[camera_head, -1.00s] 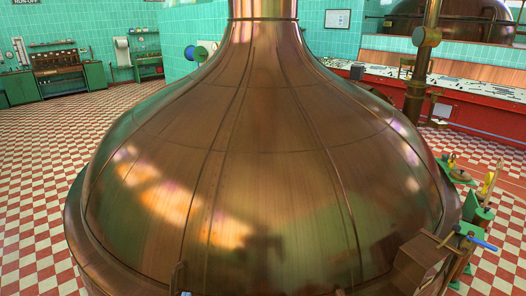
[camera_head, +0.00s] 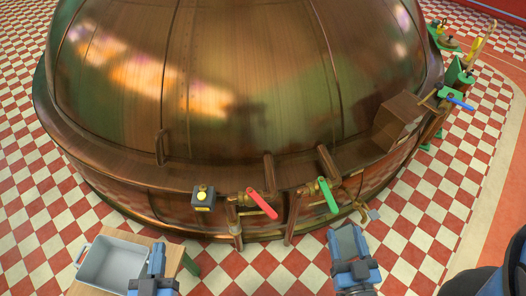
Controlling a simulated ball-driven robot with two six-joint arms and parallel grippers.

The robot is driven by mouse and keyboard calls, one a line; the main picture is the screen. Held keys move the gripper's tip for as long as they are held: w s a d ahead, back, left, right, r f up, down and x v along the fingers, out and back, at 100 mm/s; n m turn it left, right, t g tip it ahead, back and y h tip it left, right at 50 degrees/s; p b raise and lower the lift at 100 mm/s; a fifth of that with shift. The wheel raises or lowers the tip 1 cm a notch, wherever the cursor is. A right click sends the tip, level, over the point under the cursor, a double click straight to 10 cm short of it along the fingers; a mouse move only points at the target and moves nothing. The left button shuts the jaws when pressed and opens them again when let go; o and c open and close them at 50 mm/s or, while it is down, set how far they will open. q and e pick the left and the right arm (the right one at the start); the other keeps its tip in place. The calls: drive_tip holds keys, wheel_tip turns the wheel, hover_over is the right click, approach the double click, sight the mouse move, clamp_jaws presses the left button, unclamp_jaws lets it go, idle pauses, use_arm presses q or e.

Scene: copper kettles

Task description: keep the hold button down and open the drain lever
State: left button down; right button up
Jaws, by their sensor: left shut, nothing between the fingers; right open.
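A small dark box with a yellow button (camera_head: 203,194), likely the hold button, sits on the front rim of the copper kettle (camera_head: 240,90). To its right, on pipes at the rim, are a red lever (camera_head: 262,205) and a green lever (camera_head: 328,196). A blue lever (camera_head: 460,103) is further right. I cannot tell which is the drain lever; no label is readable. My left gripper (camera_head: 157,250) is shut and empty, below and left of the button, apart from it. My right gripper (camera_head: 347,235) is open and empty, below the green lever, apart from it.
A grey bin (camera_head: 112,262) stands on a wooden table (camera_head: 185,250) beside my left gripper. A copper box (camera_head: 398,118) juts from the kettle's right side. Checkered floor (camera_head: 300,262) shows free between my grippers.

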drive_tip(key=w+d+f+m+h+b, duration=0.15)
drive_tip(key=w+f+b, duration=0.25)
drive_tip(key=f+b, duration=0.4)
drive_tip(key=w+d+f+m+h+b, duration=0.1)
drive_tip(key=w+f+m+b, duration=0.15)
drive_tip(key=f+b, duration=0.5)
drive_tip(key=n+g+y+b, duration=0.3)
drive_tip(key=n+y+b, duration=0.8)
drive_tip(key=y+b, duration=0.25)
approach(267, 210)
drive_tip(key=x, duration=0.3)
drive_tip(key=f+p+x, duration=0.1)
drive_tip(key=x, duration=0.6)
drive_tip(key=shift+w+f, duration=0.15)
drive_tip(key=shift+w, duration=0.15)
drive_tip(key=shift+c, duration=0.4)
drive_tip(key=shift+d, duration=0.1)
clamp_jaws()
